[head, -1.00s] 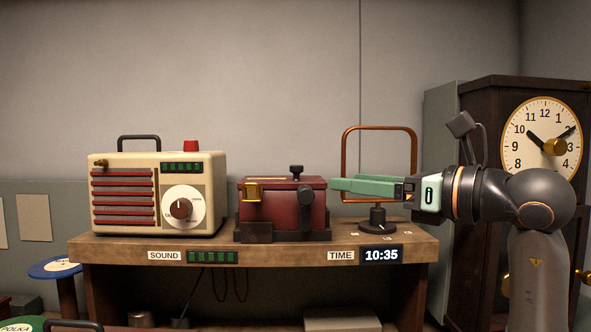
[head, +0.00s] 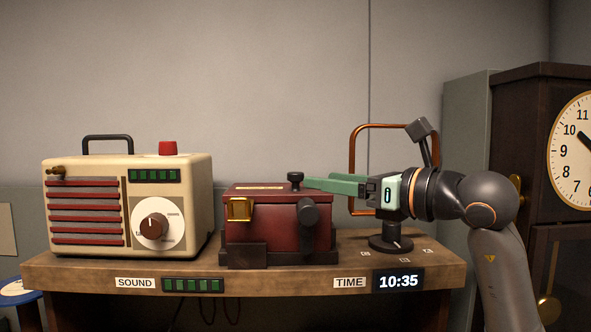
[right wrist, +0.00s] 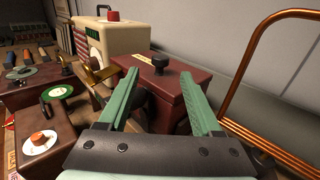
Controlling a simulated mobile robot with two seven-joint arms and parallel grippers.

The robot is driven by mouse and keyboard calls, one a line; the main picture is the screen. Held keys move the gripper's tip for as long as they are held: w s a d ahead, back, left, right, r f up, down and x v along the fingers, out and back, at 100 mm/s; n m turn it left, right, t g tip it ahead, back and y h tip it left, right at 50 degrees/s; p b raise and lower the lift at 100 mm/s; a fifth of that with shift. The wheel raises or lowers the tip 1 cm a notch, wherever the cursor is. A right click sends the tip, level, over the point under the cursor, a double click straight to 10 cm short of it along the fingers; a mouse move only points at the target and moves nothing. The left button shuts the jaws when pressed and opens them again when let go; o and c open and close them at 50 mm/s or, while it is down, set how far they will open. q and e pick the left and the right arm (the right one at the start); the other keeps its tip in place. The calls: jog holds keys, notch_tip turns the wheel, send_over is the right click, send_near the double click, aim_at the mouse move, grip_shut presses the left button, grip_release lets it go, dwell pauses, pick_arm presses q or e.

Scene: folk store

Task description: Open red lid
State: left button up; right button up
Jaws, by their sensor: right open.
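The red box (head: 265,228) sits on the wooden shelf, with its red lid (head: 262,190) down. A black knob (head: 295,178) stands on the lid, a brass latch (head: 239,209) is at its front left, and a dark round part (head: 307,213) is on its front right. My right gripper (head: 308,184) is open, its green fingers pointing left right beside the knob. In the right wrist view, the knob (right wrist: 160,64) stands beyond and between the two fingertips; I cannot tell whether they touch it. My left gripper is not in view.
A cream radio (head: 125,205) stands left of the box. A copper frame on a black base (head: 390,243) stands behind my right gripper. A tall clock (head: 573,150) is at the right. Free shelf (head: 430,268) shows at the right end.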

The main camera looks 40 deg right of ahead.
aim_at(296, 173)
jog(key=w+p, duration=0.1)
jog(key=w, duration=0.3)
jog(key=w+p, duration=0.1)
jog(key=w, duration=0.2)
jog(key=shift+a+r+p, duration=0.1)
jog(key=shift+a+p, duration=0.15)
jog(key=shift+p, duration=0.1)
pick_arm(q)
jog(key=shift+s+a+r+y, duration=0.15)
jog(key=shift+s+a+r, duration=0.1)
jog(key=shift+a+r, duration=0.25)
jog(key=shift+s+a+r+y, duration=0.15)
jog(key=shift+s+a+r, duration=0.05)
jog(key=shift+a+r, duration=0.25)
pick_arm(e)
jog(key=shift+w, duration=0.55)
jog(key=shift+c, duration=0.4)
grip_shut()
